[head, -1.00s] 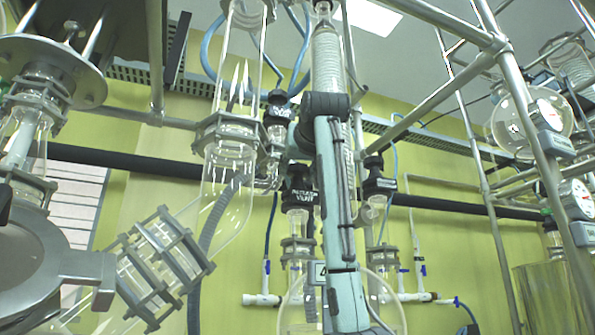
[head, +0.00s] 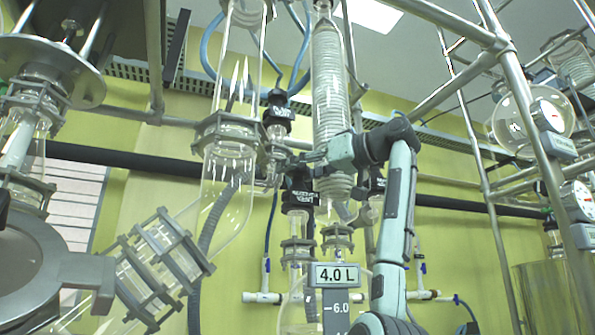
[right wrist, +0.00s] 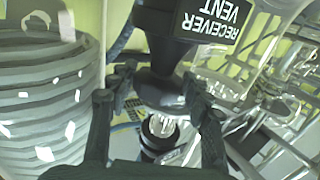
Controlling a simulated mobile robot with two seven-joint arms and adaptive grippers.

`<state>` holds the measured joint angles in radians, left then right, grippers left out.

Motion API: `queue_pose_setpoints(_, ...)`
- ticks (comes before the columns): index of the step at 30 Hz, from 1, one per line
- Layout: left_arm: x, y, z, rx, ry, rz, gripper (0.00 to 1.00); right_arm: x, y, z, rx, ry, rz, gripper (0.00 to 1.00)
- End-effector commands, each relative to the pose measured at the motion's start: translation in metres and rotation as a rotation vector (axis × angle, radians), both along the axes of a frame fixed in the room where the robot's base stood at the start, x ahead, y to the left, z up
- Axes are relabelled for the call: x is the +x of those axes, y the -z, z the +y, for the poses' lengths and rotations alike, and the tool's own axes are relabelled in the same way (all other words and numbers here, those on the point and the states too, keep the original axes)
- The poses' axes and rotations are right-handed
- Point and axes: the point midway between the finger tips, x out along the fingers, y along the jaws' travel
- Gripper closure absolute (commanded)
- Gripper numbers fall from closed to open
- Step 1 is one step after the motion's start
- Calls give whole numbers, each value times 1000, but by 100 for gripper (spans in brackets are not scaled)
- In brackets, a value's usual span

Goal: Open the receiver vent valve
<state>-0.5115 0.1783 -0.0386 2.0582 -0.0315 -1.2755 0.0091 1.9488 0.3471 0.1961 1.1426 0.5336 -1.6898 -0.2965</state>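The receiver vent valve (head: 297,198) is a black knob with white lettering on a glass neck, in the middle of the head view. In the right wrist view its cap (right wrist: 200,22) reads RECEIVER VENT upside down, with a black waist below it. My right gripper (head: 297,168) is at the top of the valve in the head view, its arm coming from the lower right. In the right wrist view the right gripper's fingers (right wrist: 160,84) are spread on both sides of the black waist. I cannot tell whether they touch it. My left gripper is not in view.
A coiled glass condenser (head: 330,85) stands close beside the right hand; its ribs fill the left of the right wrist view. Another black-capped valve (head: 277,110) is just above. Metal frame tubes (head: 490,200) stand at the right.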

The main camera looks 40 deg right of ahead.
Motion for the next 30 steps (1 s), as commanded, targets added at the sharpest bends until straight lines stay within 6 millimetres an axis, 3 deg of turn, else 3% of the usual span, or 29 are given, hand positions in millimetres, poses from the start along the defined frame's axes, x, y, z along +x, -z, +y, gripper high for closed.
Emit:
queue_pose_setpoints(14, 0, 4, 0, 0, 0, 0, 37, 0, 2, -2, 1, 42, -1, 43)
queue_pose_setpoints(19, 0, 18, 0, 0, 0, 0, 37, 0, 3, 0, -6, 333, -4, 43)
queue_pose_setpoints(24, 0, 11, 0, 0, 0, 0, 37, 1, -2, 0, -3, 619, -2, 43)
queue_pose_setpoints(30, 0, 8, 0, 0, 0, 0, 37, 0, -1, -1, 3, 741, -3, 43)
